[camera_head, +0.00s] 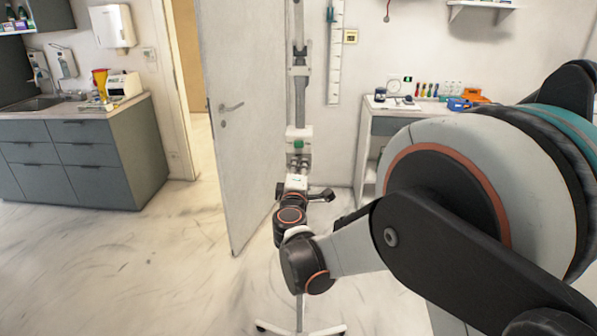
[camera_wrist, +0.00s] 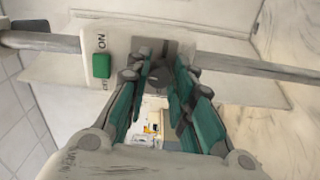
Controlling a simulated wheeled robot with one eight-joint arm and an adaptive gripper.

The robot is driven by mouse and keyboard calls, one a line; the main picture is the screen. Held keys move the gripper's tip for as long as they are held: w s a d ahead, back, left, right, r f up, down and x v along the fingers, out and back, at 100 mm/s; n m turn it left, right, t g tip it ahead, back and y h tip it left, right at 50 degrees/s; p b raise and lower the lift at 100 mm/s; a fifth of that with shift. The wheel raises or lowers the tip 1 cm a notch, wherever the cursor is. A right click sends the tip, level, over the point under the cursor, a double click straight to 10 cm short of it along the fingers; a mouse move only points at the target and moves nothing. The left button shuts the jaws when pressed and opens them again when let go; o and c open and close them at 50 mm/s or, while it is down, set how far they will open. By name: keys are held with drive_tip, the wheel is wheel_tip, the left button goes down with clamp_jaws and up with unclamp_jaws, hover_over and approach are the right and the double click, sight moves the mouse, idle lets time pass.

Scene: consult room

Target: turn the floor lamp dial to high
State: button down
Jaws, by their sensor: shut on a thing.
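The floor lamp (camera_head: 300,95) stands upright in front of the door in the head view, its light pole running down to a base with feet on the floor. Its white control box (camera_head: 299,132) carries a green button, which also shows in the wrist view (camera_wrist: 102,66) beside the word ON. A dark round dial (camera_wrist: 160,73) sits on the box to the right of the button. My gripper (camera_wrist: 160,83) reaches the box with its fingers on either side of the dial, shut on it. The fingers partly hide the dial, and I cannot read its setting.
A white door (camera_head: 240,120) stands open close behind the lamp. A grey cabinet with a sink (camera_head: 85,160) is at the left. A small desk (camera_head: 385,107) with bottles and boxes is at the back right. The floor at the left is clear.

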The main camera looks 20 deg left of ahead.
drive_tip(key=m, duration=0.4)
drive_tip(key=shift+f+m, duration=0.15)
drive_tip(key=shift+m, duration=0.15)
drive_tip(key=m, duration=0.3)
drive_tip(key=shift+m, duration=0.4)
drive_tip(key=m, duration=0.4)
drive_tip(key=shift+b, duration=0.35)
drive_tip(key=shift+s+a+m, duration=0.1)
drive_tip(key=shift+m, duration=2.1)
drive_tip(key=c, duration=1.4)
unclamp_jaws()
drive_tip(key=shift+s, duration=0.1)
